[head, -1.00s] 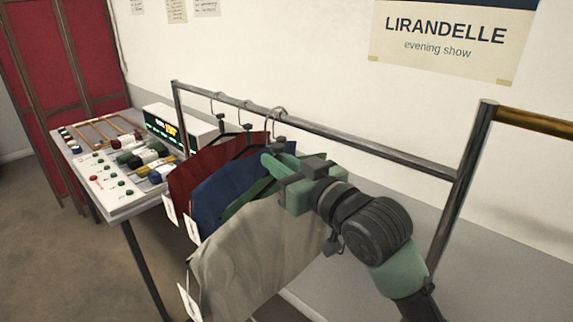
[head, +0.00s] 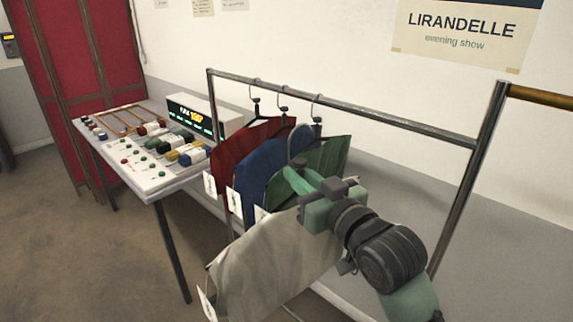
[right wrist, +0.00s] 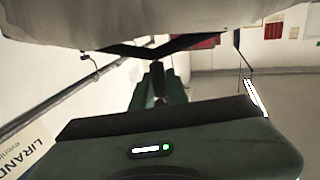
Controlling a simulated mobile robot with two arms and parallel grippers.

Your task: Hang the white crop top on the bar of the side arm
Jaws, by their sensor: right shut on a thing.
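The white crop top (head: 275,262), a pale greyish cloth in this light, hangs from my right gripper (head: 292,178) in the head view. My right gripper is shut on its hanger; a grey hook (head: 300,142) rises above the fingers, below and in front of the rail. The right wrist view shows the dark hanger (right wrist: 165,47) at the fingertips (right wrist: 157,75) and the pale cloth (right wrist: 150,18) across the top. The side arm's brass-coloured bar (head: 545,98) runs off the right edge from the rack's right post. My left gripper is not in view.
Red (head: 245,150), blue (head: 268,170) and green (head: 325,158) garments hang from the rack's rail (head: 390,122), close behind the held top. A table (head: 135,180) with several small items stands left. The rail's right part and the visible bar are bare.

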